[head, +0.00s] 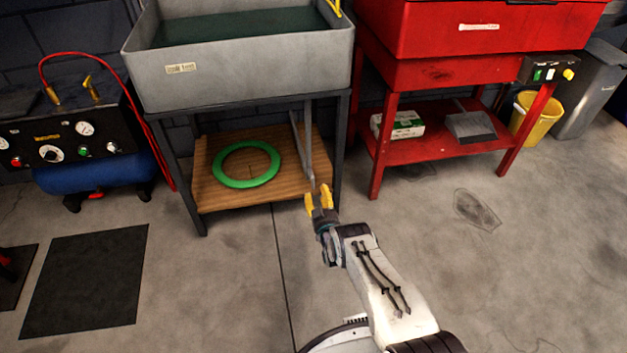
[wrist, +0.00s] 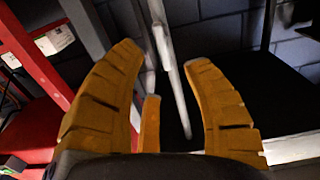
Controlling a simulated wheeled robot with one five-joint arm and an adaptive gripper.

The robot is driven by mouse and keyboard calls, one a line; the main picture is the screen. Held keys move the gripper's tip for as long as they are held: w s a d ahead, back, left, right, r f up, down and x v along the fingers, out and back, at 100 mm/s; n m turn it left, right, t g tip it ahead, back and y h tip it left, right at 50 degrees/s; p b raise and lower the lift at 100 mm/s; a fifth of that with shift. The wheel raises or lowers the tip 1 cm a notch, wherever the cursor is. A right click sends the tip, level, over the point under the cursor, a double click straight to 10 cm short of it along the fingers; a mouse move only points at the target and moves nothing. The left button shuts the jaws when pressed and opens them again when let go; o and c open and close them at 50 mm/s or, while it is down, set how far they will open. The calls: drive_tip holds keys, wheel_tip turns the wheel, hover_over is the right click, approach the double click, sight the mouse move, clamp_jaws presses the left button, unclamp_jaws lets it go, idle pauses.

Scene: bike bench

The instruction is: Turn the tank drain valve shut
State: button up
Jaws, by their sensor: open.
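The grey tank (head: 240,72) stands on a dark metal frame. Below its right side hang thin grey bars (head: 308,135), perhaps the drain pipe and valve lever; I cannot tell which part is the valve. My gripper (head: 319,197) is open, its yellow fingers just below the lower end of these bars in the head view. In the wrist view the open fingers (wrist: 172,95) flank a pale grey bar (wrist: 172,72) that runs between them. A short yellow piece beside the left finger looks like part of the gripper. Contact cannot be told.
A wooden shelf (head: 222,199) with a green ring (head: 226,177) lies under the tank. A dark frame leg (head: 341,145) is close to my gripper. The red bench (head: 435,72) stands right, the blue compressor (head: 95,173) left. The front floor is clear.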

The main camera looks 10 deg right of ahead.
sight(314, 183)
drive_tip(key=shift+w+b, duration=3)
drive_tip(key=shift+w, duration=0.35)
drive_tip(key=shift+o, duration=0.3)
clamp_jaws()
